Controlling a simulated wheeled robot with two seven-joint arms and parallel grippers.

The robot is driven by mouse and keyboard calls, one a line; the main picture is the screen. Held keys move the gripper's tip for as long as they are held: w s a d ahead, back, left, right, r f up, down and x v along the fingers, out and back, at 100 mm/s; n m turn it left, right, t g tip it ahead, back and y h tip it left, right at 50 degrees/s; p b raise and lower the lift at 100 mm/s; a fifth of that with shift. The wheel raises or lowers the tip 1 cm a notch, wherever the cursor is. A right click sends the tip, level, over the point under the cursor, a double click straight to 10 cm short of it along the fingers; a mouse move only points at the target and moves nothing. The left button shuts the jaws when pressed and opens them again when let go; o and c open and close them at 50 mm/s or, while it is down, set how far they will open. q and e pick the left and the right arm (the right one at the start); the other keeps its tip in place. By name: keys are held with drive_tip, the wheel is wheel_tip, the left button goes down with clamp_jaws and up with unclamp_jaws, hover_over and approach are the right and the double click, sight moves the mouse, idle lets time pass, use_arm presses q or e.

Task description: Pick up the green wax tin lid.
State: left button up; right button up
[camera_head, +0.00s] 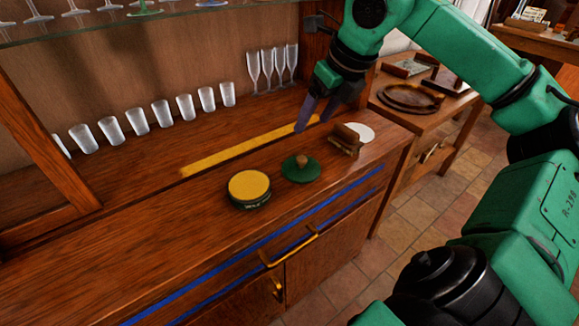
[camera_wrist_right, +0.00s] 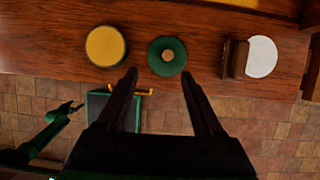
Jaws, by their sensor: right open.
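The green wax tin lid (camera_head: 303,174) is a round green disc with a wooden knob, lying knob up on the wooden cabinet top. It also shows in the right wrist view (camera_wrist_right: 158,57), just beyond the fingertips. My right gripper (camera_head: 317,117) is open and empty, above the cabinet top. It is apart from the lid. In the right wrist view its two fingers (camera_wrist_right: 159,74) point toward the lid. The open wax tin (camera_head: 249,188) with yellow wax stands left of the lid. My left gripper (camera_wrist_right: 71,107) shows small and dark in the right wrist view; its jaws are unclear.
A wooden brush (camera_head: 345,139) and a white disc (camera_head: 360,132) lie right of the lid. A yellow strip (camera_head: 235,153) runs behind. Several glasses (camera_head: 161,113) stand at the back under a glass shelf (camera_head: 150,20). The cabinet's front edge is close to the tin.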

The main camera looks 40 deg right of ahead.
approach(302, 158)
drive_tip(key=p+x, duration=0.1)
drive_tip(key=x, duration=0.7)
drive_tip(key=shift+w+f, duration=0.15)
drive_tip(key=shift+f, duration=0.15)
use_arm(q)
drive_tip(key=shift+s+r, duration=0.35)
drive_tip(key=shift+s, duration=0.1)
use_arm(e)
clamp_jaws()
